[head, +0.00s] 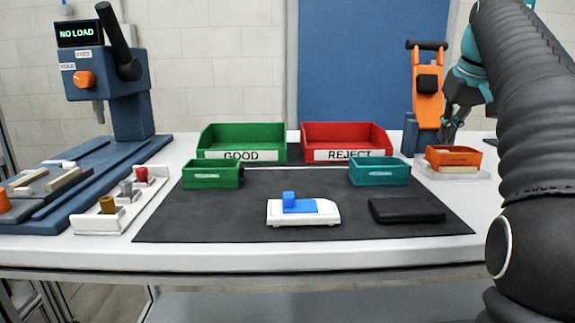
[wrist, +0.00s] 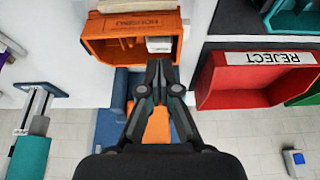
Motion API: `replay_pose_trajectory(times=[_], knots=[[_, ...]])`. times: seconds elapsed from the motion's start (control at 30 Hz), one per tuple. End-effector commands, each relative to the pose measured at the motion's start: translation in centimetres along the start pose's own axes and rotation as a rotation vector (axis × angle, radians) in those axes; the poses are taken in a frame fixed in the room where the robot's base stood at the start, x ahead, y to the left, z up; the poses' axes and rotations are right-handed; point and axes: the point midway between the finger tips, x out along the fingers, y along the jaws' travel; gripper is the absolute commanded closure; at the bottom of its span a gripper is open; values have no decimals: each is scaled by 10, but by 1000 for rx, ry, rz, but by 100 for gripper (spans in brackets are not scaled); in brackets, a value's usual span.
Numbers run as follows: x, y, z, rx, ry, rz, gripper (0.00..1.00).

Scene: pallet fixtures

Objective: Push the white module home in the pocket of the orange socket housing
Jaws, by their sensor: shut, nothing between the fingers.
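The orange socket housing (head: 453,152) stands on a pale base at the right of the table. In the wrist view the housing (wrist: 101,22) is open towards the camera. The white module (wrist: 159,44) shows inside it, near its right end in that view; how deep it sits I cannot tell. In the head view the module cannot be made out. My gripper (wrist: 162,66) is shut and empty, with its fingertips close to the module and the housing wall. Whether they touch, I cannot tell. In the head view my gripper (head: 447,136) is at the housing's left end.
An orange and blue toggle fixture (head: 427,85) stands close behind my gripper. The red REJECT bin (head: 345,136) and teal bin (head: 380,173) are to the left. The green GOOD bin (head: 241,137) is farther left. A white and blue device (head: 303,212) lies on the dark mat (head: 220,225).

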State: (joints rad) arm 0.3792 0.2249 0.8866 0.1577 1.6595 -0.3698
Motion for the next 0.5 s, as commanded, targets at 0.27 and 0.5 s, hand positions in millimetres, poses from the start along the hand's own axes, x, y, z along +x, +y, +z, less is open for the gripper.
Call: replay_pose_trajectory(times=[0.27, 0.5], knots=[[2, 0, 1, 0, 0, 0, 100], [8, 0, 4, 0, -1, 0, 100]])
